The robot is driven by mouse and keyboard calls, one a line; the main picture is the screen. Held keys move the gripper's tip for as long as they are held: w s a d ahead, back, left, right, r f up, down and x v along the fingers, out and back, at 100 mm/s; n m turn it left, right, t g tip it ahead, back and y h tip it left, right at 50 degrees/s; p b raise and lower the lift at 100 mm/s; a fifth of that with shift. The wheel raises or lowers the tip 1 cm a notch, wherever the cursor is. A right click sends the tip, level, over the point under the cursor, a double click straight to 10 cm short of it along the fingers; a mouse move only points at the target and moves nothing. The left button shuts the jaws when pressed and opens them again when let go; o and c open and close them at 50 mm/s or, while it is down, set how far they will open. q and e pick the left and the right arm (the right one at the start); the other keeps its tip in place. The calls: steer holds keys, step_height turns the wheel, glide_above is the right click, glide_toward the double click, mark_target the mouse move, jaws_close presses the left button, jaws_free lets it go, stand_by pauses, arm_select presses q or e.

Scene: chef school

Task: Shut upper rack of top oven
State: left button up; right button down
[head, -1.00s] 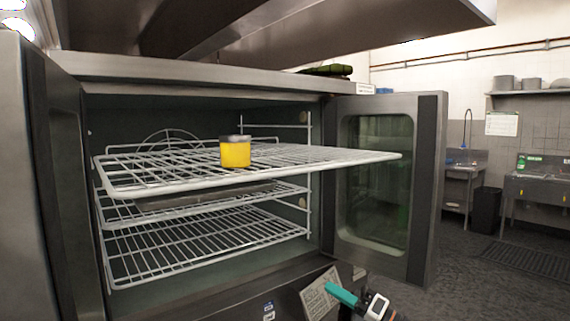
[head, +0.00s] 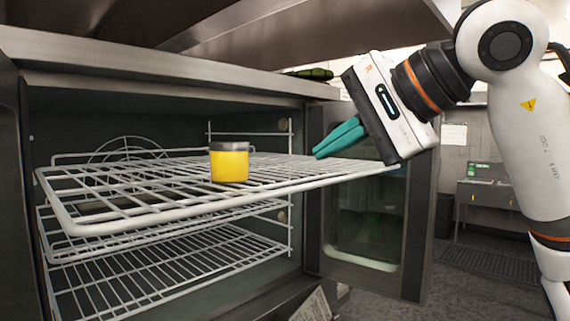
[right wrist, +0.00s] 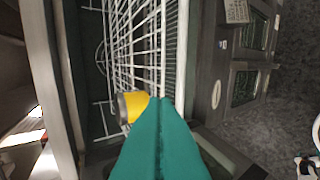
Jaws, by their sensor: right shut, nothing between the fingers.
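The upper rack (head: 120,205) of the oven is a white wire shelf, pulled out well past the oven front. A yellow cup with a grey rim (head: 229,166) stands upright on it; it also shows in the right wrist view (right wrist: 133,105). My right gripper (head: 318,154) has teal fingers, shut and empty, above the rack's right part, to the right of the cup. Whether the fingers touch the rack I cannot tell. In the right wrist view the rack (right wrist: 140,50) lies past the fingertips. My left gripper is not in view.
The open oven door (head: 362,225) stands at the right, below my right forearm. Lower racks (head: 180,258) sit inside the oven. A hood (head: 330,30) hangs overhead. Sinks (head: 490,205) stand at the back right, beyond open floor.

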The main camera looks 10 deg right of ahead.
mark_target(276, 184)
steer(key=p+x, duration=0.2)
steer(key=x, duration=0.5)
steer(key=shift+w+a+f, duration=0.1)
steer(key=shift+w+f, duration=0.1)
steer(key=shift+f, duration=0.05)
steer(key=shift+w+a+f+p, duration=0.1)
steer(key=shift+w+f+p, duration=0.1)
steer(key=shift+p, duration=0.1)
steer(key=shift+f, duration=0.1)
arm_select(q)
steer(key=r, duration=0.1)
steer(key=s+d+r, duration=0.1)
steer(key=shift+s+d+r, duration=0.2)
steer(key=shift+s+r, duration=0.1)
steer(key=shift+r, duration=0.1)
arm_select(e)
steer(key=shift+w, duration=0.1)
